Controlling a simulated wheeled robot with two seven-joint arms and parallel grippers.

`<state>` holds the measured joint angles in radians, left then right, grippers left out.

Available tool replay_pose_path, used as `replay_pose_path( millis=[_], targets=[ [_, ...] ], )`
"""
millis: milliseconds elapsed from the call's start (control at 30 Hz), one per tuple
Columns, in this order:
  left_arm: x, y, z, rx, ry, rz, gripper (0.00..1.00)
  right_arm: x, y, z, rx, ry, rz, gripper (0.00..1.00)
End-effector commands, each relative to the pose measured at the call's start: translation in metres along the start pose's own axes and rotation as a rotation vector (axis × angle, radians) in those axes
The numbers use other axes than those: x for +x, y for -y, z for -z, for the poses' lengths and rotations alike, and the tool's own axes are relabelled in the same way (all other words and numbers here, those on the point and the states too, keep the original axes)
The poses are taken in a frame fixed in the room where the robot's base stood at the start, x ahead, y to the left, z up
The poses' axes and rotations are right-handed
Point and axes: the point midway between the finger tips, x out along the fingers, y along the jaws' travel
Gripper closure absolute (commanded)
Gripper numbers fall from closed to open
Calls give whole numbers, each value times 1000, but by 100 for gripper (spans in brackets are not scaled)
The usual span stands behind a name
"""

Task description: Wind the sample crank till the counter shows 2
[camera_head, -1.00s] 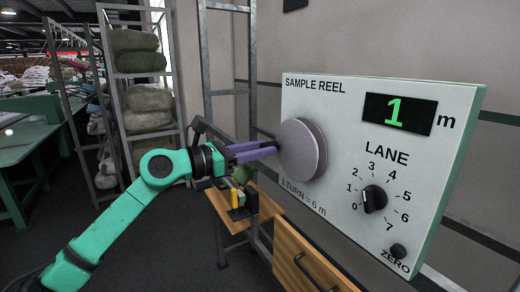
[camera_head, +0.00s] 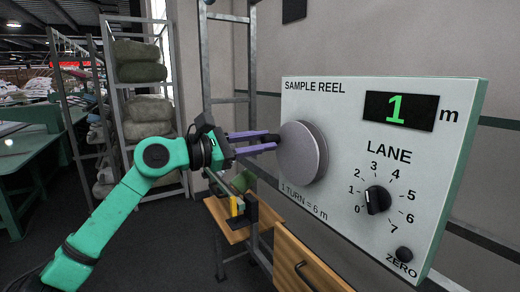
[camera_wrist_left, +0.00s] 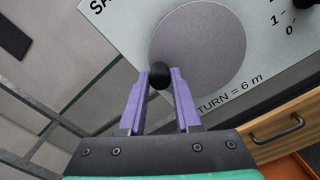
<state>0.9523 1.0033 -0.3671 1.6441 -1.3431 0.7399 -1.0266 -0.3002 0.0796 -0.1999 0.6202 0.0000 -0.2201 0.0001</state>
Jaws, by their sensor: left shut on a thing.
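The sample reel panel (camera_head: 345,150) is a pale box with a round grey crank disc (camera_head: 302,153) on its left side. The disc also shows in the left wrist view (camera_wrist_left: 205,50). The counter (camera_head: 400,110) reads 1 m in green. My left gripper (camera_head: 272,142) reaches in from the left at the disc's left edge. In the left wrist view its purple fingers (camera_wrist_left: 160,80) are shut on the black crank knob (camera_wrist_left: 160,74), at the disc's lower left there. My right gripper is not in view.
The panel also carries a lane dial (camera_head: 377,200) pointing near 0 and a black zero button (camera_head: 404,254). Below are a wooden drawer (camera_head: 300,262) and a small wooden shelf (camera_head: 228,222). A metal rack with rolled goods (camera_head: 140,100) stands behind my arm.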

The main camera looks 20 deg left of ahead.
Motion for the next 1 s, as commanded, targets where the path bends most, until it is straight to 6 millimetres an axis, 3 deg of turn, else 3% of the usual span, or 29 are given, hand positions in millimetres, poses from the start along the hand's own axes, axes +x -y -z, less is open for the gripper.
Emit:
replay_pose_path(
  millis=[67,100,167,200,500,633,767,1000],
  targets=[
    [0,0,0,-2,-1,1,100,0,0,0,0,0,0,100],
    [0,0,0,-3,-1,1,64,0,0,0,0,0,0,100],
    [0,0,0,-3,0,1,42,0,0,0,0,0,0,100],
    [0,0,0,-3,0,1,38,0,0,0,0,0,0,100],
    [-1,0,1,-4,0,0,38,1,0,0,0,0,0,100],
    [-14,2,5,-3,-1,-2,38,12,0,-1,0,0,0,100],
    [-44,4,9,-1,-4,-3,38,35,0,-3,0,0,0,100],
    [-113,6,10,-3,-3,-2,38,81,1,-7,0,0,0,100]
  ],
)
